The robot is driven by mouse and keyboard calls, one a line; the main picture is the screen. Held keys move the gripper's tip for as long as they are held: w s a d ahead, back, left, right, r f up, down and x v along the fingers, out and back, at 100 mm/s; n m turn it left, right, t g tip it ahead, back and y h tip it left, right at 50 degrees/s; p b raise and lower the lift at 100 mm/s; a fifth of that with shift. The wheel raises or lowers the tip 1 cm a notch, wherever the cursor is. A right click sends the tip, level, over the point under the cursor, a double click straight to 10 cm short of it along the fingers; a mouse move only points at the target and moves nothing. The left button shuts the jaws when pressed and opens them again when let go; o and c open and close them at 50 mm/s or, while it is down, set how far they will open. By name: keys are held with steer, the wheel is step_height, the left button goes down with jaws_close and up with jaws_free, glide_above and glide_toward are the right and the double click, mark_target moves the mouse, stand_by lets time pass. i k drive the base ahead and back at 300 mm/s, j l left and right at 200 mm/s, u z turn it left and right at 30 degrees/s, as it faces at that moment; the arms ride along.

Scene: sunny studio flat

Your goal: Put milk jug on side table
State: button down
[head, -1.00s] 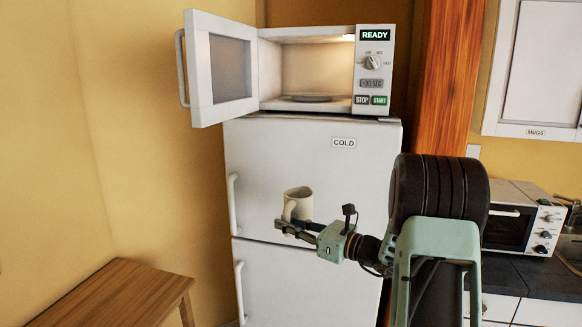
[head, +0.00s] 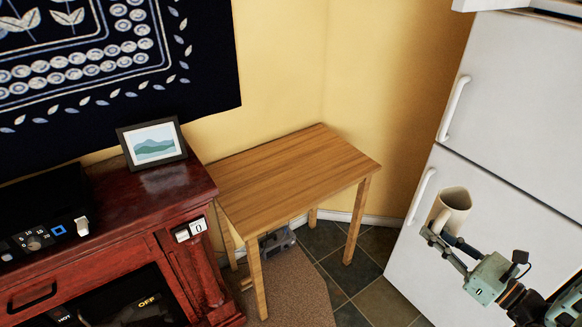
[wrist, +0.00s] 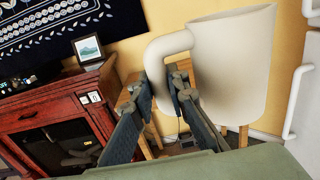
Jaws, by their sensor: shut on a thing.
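The milk jug (head: 455,201) is a cream-white vessel with a loop handle, held upright in front of the fridge in the head view. My gripper (head: 436,240) is shut on its handle. In the wrist view the jug (wrist: 232,65) fills the upper right and my gripper's fingers (wrist: 178,95) close on the handle. The side table (head: 285,180) is a small wooden table with a bare top, left of the jug and against the yellow wall. In the wrist view the table is mostly hidden behind the jug and fingers.
A dark red cabinet (head: 172,195) with a picture frame (head: 152,144) and a black appliance (head: 45,215) stands left of the table. The white fridge (head: 500,120) stands at right. A grey object (head: 277,242) lies under the table. Tiled floor lies between table and fridge.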

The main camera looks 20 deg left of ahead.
mark_target(267, 193)
steer(key=j+u, duration=0.1)
steer(key=j, duration=0.35)
steer(key=i+j+u, duration=0.1)
steer(key=j, duration=0.3)
steer(key=i+j+u, duration=0.1)
steer(key=j, duration=0.35)
steer(key=i+j+u, duration=0.1)
steer(key=j, duration=0.3)
steer(key=i+j+u, duration=0.1)
steer(key=j, duration=0.3)
steer(key=i+j+u, duration=0.1)
steer(key=j, duration=0.3)
